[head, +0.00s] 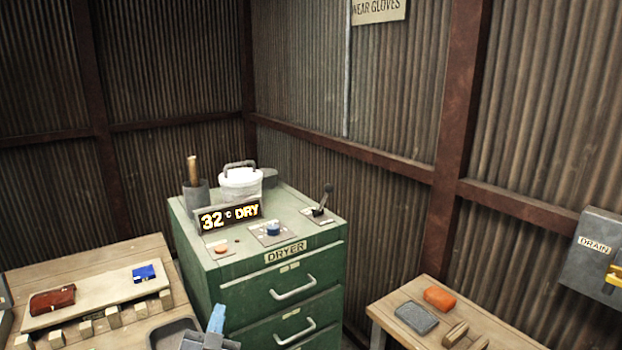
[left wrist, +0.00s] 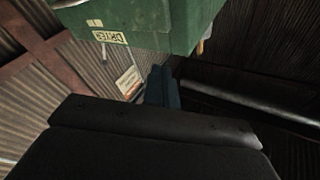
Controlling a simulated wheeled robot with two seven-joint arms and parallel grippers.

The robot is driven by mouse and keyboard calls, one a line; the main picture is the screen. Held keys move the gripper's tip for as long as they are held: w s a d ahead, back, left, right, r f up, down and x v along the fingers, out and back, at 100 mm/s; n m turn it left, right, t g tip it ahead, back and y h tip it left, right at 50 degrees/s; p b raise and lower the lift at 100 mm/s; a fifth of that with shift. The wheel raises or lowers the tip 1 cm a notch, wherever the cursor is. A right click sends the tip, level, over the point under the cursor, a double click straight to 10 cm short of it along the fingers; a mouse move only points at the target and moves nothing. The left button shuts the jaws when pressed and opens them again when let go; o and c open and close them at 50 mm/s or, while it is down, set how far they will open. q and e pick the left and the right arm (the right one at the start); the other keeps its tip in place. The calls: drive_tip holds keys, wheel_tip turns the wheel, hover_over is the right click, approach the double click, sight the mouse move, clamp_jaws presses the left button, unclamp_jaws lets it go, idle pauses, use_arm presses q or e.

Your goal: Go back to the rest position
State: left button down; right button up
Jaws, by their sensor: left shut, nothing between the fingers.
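My left gripper (head: 216,320) shows at the bottom edge of the head view, in front of the green dryer cabinet (head: 232,277). Its blue-grey fingers are together with nothing between them. In the left wrist view the closed fingers (left wrist: 160,86) point toward the dryer cabinet (left wrist: 150,28), which appears upside down there. The gripper looks apart from the cabinet. My right gripper is not in view.
A wooden table (head: 92,262) at left holds a board with a red-brown item (head: 52,300) and a blue one (head: 144,273). A grey tray (head: 160,334) lies near the gripper. A right bench (head: 460,332) holds an orange block (head: 440,299).

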use_arm(q)
drive_tip(key=s+a+f+n+g+y, duration=0.1)
drive_tip(key=s+a+f+n+g, duration=0.1)
drive_tip(key=s+f+g, duration=0.45)
drive_tip(key=s+a+f+n+g+y, duration=0.15)
drive_tip(key=s+f, duration=0.25)
drive_tip(key=f, duration=0.6)
drive_tip(key=s+d+f+g+h, duration=0.1)
drive_tip(key=s+f+g+h, duration=0.1)
drive_tip(key=s+f+g, duration=0.5)
drive_tip(key=s+d+f+g+h, duration=0.15)
drive_tip(key=s+f, duration=0.35)
drive_tip(key=s, duration=0.6)
drive_tip(key=s+d+f+g, duration=0.1)
drive_tip(key=s+f, duration=0.1)
drive_tip(key=f, duration=1.7)
drive_tip(key=s+d+f+g, duration=0.1)
drive_tip(key=s+d+f, duration=0.1)
drive_tip(key=f, duration=1.7)
drive_tip(key=shift+s+f+m, duration=0.35)
drive_tip(key=shift+s+m, duration=0.1)
drive_tip(key=shift+s, duration=0.2)
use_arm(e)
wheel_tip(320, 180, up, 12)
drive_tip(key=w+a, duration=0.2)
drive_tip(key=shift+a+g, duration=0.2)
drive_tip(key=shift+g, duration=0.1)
